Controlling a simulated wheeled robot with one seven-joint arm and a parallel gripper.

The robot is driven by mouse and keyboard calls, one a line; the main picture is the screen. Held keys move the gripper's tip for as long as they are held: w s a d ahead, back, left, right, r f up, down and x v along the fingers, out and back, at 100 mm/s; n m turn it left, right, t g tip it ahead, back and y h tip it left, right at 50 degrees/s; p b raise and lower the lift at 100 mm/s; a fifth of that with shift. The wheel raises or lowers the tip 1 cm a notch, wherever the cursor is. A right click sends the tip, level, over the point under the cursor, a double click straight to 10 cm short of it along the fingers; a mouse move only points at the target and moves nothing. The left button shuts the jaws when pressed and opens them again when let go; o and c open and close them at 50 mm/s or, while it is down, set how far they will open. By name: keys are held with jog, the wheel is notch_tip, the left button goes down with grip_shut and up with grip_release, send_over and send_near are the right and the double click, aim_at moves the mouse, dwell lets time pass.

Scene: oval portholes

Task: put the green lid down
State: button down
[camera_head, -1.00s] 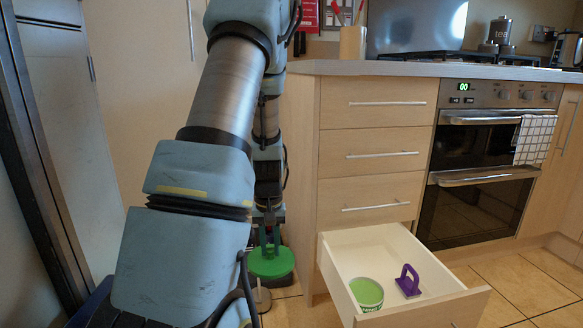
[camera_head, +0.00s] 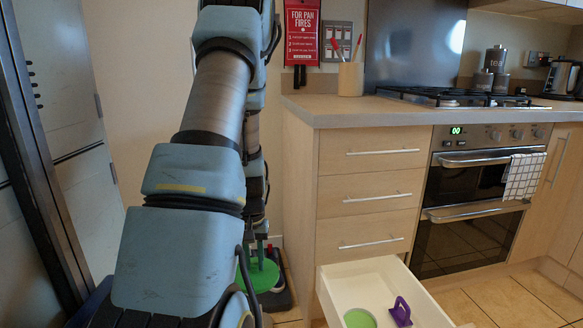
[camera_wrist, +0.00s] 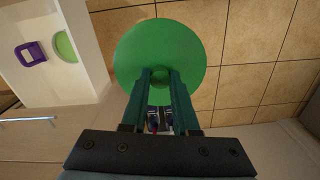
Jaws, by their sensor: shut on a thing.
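The green lid (camera_wrist: 160,45) is a round disc with a small knob in its middle. My gripper (camera_wrist: 160,82) is shut on that knob in the wrist view. In the head view the lid (camera_head: 262,279) hangs low, left of the open drawer, partly hidden by my arm. My gripper (camera_head: 260,258) is above it there, small and partly covered. Tiled floor shows around the lid in the wrist view.
The open bottom drawer (camera_head: 338,278) holds a round green-topped container (camera_head: 359,318) and a purple handled object (camera_head: 401,311). A dark and red object (camera_head: 279,297) stands on the floor behind the lid. Tiled floor (camera_wrist: 250,75) is clear to the right in the wrist view.

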aim_at(254, 277)
notch_tip(254, 277, up, 16)
jog(key=s+p, duration=0.1)
jog(key=p, duration=1.9)
jog(key=shift+s+r+p, duration=0.25)
jog(key=shift+s+p, duration=0.1)
jog(key=shift+p, duration=0.05)
